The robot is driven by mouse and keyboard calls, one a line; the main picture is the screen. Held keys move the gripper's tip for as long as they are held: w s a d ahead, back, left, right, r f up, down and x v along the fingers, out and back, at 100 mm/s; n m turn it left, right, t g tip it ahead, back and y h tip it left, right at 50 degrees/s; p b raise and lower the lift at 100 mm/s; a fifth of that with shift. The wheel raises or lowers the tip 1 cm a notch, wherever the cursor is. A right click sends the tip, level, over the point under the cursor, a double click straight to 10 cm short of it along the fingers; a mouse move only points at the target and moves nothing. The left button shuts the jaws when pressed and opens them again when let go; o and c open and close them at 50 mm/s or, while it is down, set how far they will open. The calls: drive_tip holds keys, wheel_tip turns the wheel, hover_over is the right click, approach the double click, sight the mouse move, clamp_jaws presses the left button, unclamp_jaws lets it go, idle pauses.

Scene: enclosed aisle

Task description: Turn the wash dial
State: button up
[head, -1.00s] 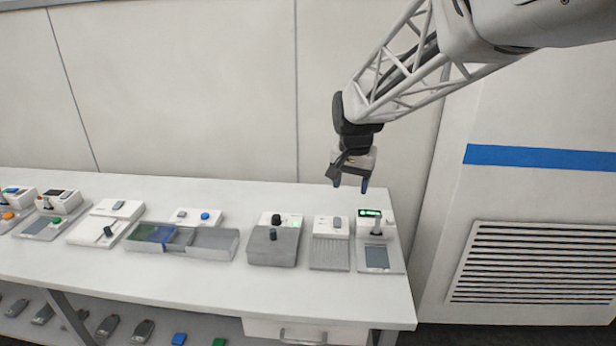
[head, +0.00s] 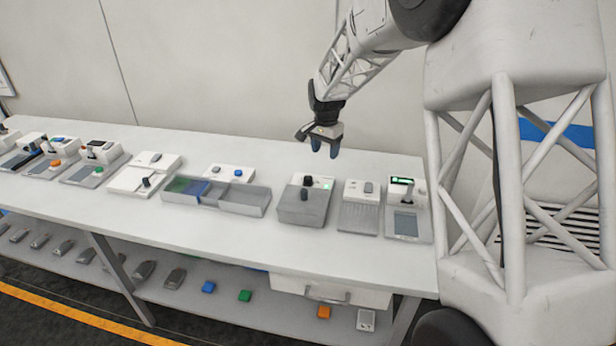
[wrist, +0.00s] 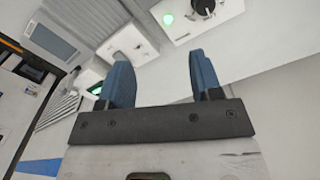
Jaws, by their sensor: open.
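No label is readable, so I cannot tell for sure which is the wash dial. In the wrist view the black dial (wrist: 203,6) is at the top edge, partly cut off, beside the green light (wrist: 168,19). My gripper (head: 325,148) hangs above the back of the bench, apart from all units. Its blue fingers show open and empty in the wrist view (wrist: 162,75).
A white switch unit (head: 361,187) and a unit with a green display (head: 402,181) stand to the right. Grey trays (head: 244,201) and several other units stand to the left. A wall is close behind the bench. The bench's front strip (head: 200,225) is clear.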

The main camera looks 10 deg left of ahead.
hover_over(308, 177)
drive_tip(key=shift+m, duration=0.3)
wheel_tip(308, 177, down, 6)
drive_tip(key=shift+a+f, duration=0.15)
drive_tip(key=shift+f, duration=0.05)
drive_tip(key=shift+f, duration=0.15)
drive_tip(key=shift+f, duration=3.75)
drive_tip(key=c, duration=0.9)
